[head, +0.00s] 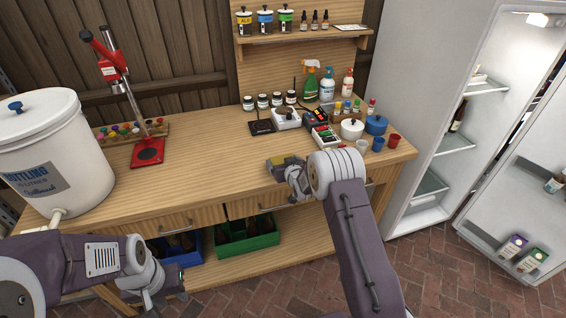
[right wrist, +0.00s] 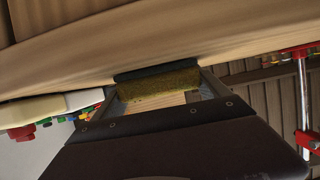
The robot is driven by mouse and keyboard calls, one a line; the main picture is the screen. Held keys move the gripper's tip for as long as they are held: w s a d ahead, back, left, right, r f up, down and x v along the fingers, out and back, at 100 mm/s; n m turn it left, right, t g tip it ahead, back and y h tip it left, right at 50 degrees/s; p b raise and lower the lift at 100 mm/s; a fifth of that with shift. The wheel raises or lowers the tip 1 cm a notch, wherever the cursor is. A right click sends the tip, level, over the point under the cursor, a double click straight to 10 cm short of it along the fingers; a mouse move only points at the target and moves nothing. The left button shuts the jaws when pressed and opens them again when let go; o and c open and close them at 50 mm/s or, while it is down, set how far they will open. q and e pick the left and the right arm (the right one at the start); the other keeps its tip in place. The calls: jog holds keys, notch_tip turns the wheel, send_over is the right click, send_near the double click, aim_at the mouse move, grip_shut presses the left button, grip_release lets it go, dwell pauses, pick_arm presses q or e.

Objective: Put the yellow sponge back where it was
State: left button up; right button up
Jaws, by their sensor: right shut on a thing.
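The yellow sponge (right wrist: 158,86) is between the fingers of my right gripper in the right wrist view, with a dark layer along one side. In the head view my right gripper (head: 284,164) is at the front part of the wooden workbench (head: 200,168), and a bit of yellow shows at its tip. The gripper is shut on the sponge. I cannot tell whether the sponge touches the bench top. My left gripper (head: 165,290) is low at the left, in front of the bench's lower shelf; its fingers are too unclear to tell open from shut.
A white bottling bucket (head: 70,130) and a red capper (head: 148,152) stand at the left. Jars, spray bottles, a white pot (head: 352,129), a blue pot (head: 376,124) and cups crowd the back right. An open fridge (head: 430,120) stands at the right. The bench's middle is clear.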

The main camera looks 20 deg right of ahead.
jog(key=shift+s, duration=0.1)
jog(key=shift+f, duration=0.1)
jog(key=o, duration=1.3)
jog(key=shift+r, duration=0.35)
jog(key=v, duration=1.2)
jog(key=s+f+g, duration=0.1)
jog(key=s+g, duration=0.3)
jog(key=s, duration=0.5)
jog(key=s+a+f+g, duration=0.1)
jog(key=s+g, duration=0.3)
jog(key=s, duration=0.6)
jog(key=s+a+f+g, duration=0.1)
jog(key=s+g, duration=0.3)
jog(key=s, duration=0.6)
jog(key=shift+s+a+f+m, duration=0.2)
jog(key=shift+s+f+m, duration=0.1)
jog(key=shift+f, duration=0.1)
